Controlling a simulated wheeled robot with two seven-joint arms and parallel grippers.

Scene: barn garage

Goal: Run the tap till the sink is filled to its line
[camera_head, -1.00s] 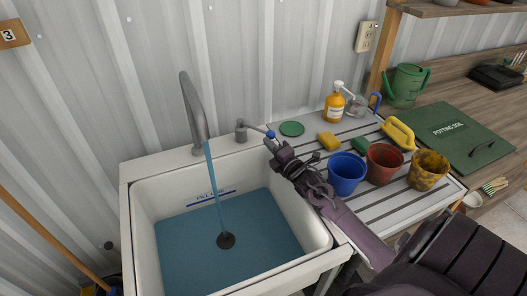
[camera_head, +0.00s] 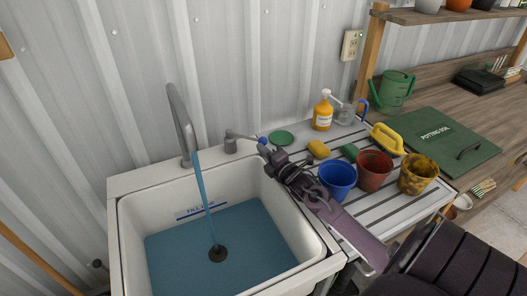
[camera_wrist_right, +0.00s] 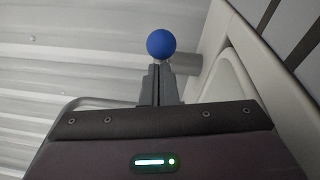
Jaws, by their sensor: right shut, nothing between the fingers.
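The white sink (camera_head: 117,235) holds blue water (camera_head: 175,262). Its surface lies just below the blue fill line (camera_head: 203,209) on the back wall. The tap spout (camera_head: 181,120) pours a steady blue stream (camera_head: 204,195) over the dark drain (camera_head: 218,253). The tap lever (camera_head: 243,137), with a blue ball tip (camera_head: 263,141), stands right of the spout. My right gripper (camera_head: 268,148) is shut and empty, its fingertips at the ball. In the right wrist view the ball (camera_wrist_right: 161,43) sits just beyond the closed fingertips (camera_wrist_right: 159,70); contact is unclear. My left gripper is out of view.
The drainboard right of the sink holds a blue cup (camera_head: 338,180), a red pot (camera_head: 374,170), a yellow stained pot (camera_head: 417,174), a sponge (camera_head: 319,148) and a soap bottle (camera_head: 323,113). My right forearm crosses the sink's right rim.

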